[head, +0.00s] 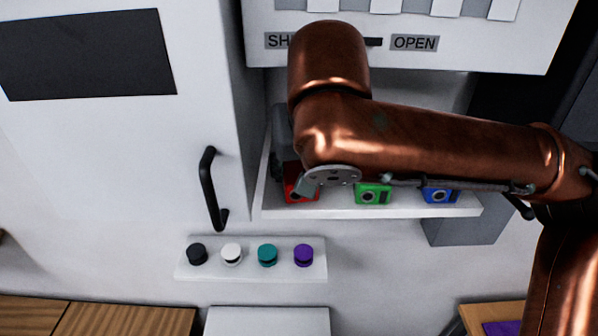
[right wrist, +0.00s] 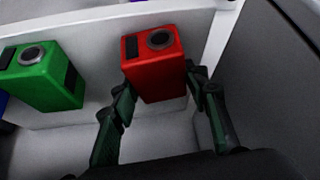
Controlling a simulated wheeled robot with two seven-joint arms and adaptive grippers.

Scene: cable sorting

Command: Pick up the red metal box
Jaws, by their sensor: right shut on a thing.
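The red metal box (head: 293,189) stands on the white shelf at its left end, mostly hidden behind my right arm in the head view. In the right wrist view the red metal box (right wrist: 154,66) is between the two fingers of my right gripper (right wrist: 160,88). The fingers are shut on its sides near the tips. In the head view my right gripper (head: 298,186) is largely covered by the copper arm. The box looks upright and close to the shelf; I cannot tell whether it is lifted. My left gripper is not in view.
A green box (head: 372,194) and a blue box (head: 440,193) stand on the white shelf (head: 340,211) to the right. Below left is a ledge (head: 250,275) with black, white, teal and purple knobs. A cabinet door with a black handle (head: 210,190) stands left of the shelf.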

